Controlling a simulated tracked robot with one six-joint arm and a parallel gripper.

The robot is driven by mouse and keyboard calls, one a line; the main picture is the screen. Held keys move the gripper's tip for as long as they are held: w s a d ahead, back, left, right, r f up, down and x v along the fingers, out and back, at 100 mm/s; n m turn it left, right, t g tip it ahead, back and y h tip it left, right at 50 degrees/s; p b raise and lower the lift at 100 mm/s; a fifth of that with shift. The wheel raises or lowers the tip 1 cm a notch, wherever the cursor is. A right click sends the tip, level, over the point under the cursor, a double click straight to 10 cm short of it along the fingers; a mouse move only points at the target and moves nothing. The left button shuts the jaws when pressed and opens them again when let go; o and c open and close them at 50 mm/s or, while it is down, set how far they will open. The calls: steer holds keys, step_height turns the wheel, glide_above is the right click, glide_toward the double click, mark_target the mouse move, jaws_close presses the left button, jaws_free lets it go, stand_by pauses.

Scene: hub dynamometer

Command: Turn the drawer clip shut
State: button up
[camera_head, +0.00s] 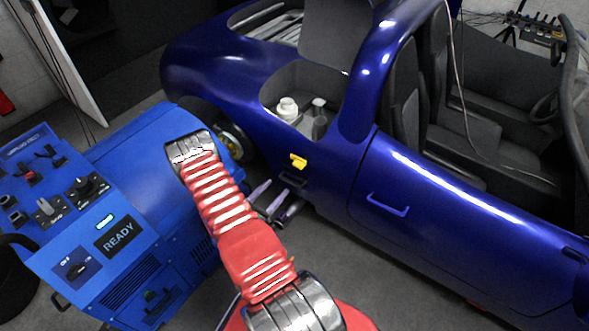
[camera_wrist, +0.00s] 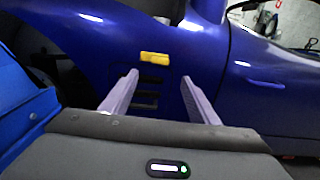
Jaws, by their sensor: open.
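The yellow clip (camera_head: 298,161) sits on the side of the blue car, above a small panel with dark slots (camera_wrist: 147,92). In the wrist view the clip (camera_wrist: 154,57) lies roughly level, just above the panel's top edge. My gripper (camera_wrist: 158,78) is open and empty, its two pale fingers spread on either side of the panel. The fingertips appear below the clip and apart from it. In the head view my gripper (camera_head: 280,196) is low beside the car, partly hidden behind my red arm.
The blue car (camera_head: 440,210) fills the right side, with a door handle (camera_head: 388,205) right of the clip. A blue control console (camera_head: 105,225) with a READY display stands at left. Bottles (camera_head: 288,108) sit in the car's open rear bay.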

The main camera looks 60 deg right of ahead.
mark_target(296, 162)
steer(key=s+d, duration=0.2)
steer(key=d, duration=1.1)
steer(key=shift+d, duration=0.25)
steer(key=shift+c, duration=0.3)
steer(key=c, duration=0.9)
steer(key=shift+a, duration=0.15)
steer(key=shift+c, duration=0.4)
